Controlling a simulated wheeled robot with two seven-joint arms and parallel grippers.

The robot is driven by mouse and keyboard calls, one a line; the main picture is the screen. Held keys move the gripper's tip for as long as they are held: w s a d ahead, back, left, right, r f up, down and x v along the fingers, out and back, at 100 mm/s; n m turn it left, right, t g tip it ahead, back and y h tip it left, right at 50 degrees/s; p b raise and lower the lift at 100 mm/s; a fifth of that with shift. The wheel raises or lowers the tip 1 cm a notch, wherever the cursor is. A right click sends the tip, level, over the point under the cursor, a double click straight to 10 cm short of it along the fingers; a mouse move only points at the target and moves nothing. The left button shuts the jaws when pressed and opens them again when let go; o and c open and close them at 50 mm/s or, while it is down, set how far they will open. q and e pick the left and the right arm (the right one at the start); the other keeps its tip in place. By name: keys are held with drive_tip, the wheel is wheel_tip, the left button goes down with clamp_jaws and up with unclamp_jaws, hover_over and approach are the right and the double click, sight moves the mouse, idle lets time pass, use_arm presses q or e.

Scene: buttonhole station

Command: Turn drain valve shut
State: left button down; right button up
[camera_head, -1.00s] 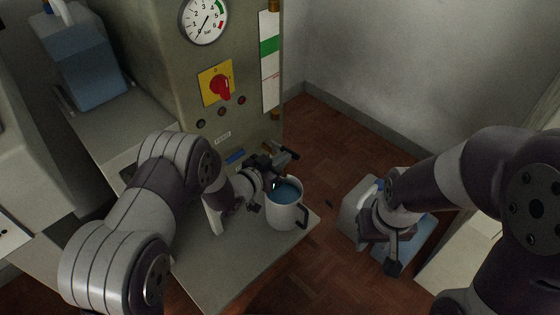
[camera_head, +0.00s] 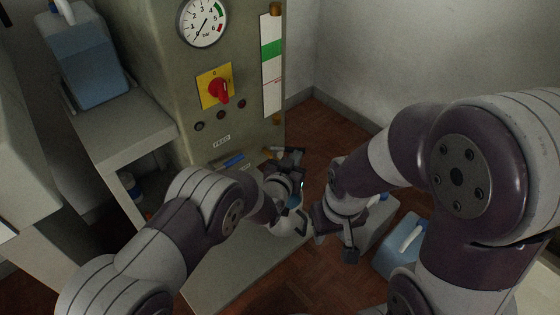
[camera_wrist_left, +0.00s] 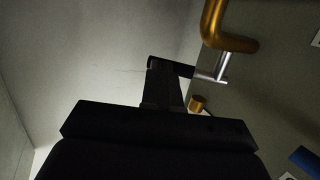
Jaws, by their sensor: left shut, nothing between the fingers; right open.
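The brass pipe of the drain valve (camera_wrist_left: 228,28) bends at the top of the left wrist view, with a silver lever rod (camera_wrist_left: 210,77) below it. In the head view a brass bit (camera_head: 268,153) shows low on the machine. My left gripper (camera_head: 292,162) is at the valve; in the left wrist view its dark shut fingers (camera_wrist_left: 163,82) lie beside a black bar that meets the rod. I cannot tell whether they touch.
The machine carries a gauge (camera_head: 204,22), a red switch (camera_head: 219,90) and a sight strip (camera_head: 271,65). A blue jug (camera_head: 85,60) stands at upper left, another (camera_head: 398,250) at lower right. The shelf front (camera_head: 235,275) is clear.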

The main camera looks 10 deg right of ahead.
use_arm(q)
drive_tip(key=shift+w+d+n+t+y, duration=0.25)
drive_tip(key=shift+w+d+n+y, duration=0.15)
drive_tip(key=shift+w, duration=0.45)
drive_tip(key=shift+w+d+n+t+y, duration=0.25)
drive_tip(key=shift+w+d+y, duration=0.2)
drive_tip(key=shift+w, duration=0.35)
drive_tip(key=shift+w+d+n+t+y, duration=0.2)
drive_tip(key=shift+w+d+n+y, duration=0.25)
drive_tip(key=shift+w, duration=0.55)
